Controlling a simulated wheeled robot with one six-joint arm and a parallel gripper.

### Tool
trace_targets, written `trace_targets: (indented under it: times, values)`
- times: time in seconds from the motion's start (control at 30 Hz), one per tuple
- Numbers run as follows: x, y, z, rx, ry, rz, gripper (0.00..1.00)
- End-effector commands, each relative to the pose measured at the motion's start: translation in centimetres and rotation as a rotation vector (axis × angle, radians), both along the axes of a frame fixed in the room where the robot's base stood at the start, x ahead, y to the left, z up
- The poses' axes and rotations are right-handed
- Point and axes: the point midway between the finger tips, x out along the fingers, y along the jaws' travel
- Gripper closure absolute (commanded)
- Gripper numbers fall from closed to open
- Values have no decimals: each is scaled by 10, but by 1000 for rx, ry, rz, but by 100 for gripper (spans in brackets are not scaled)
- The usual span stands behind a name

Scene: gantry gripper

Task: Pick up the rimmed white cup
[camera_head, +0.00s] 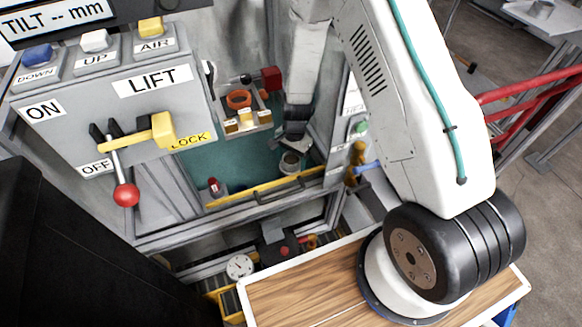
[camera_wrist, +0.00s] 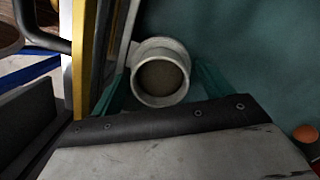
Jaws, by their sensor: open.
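The rimmed white cup (camera_head: 290,163) stands on the teal floor of the enclosure, behind the yellow-edged front rail. In the wrist view the cup (camera_wrist: 160,78) shows its thick pale rim and a dull brown-grey inside. My gripper (camera_head: 292,141) reaches down into the enclosure, close to the cup. In the wrist view my gripper (camera_wrist: 163,84) is open, with a teal finger on each side of the cup. Whether either finger touches the cup cannot be told. The dark edge of my gripper body hides the part of the cup nearest the wrist.
The yellow rail (camera_head: 262,190) with a dark handle runs close in front of the cup. A small red-topped item (camera_head: 215,187) stands to the left. A rack with an orange ring (camera_head: 239,99) and a red block (camera_head: 271,78) are behind. Teal floor between them is clear.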

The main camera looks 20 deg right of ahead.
Motion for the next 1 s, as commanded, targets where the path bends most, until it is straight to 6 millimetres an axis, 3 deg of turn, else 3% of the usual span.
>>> trace_targets:
  times: [0.2,0.37,0.4,0.77,1.0]
  values:
    - [0,0,-1,0,0,0,21]
    - [0,0,-1,0,0,0,66]
    - [0,0,-1,0,0,0,70]
    - [0,0,2,1,-1,0,70]
    - [1,0,27,0,-2,1,70]
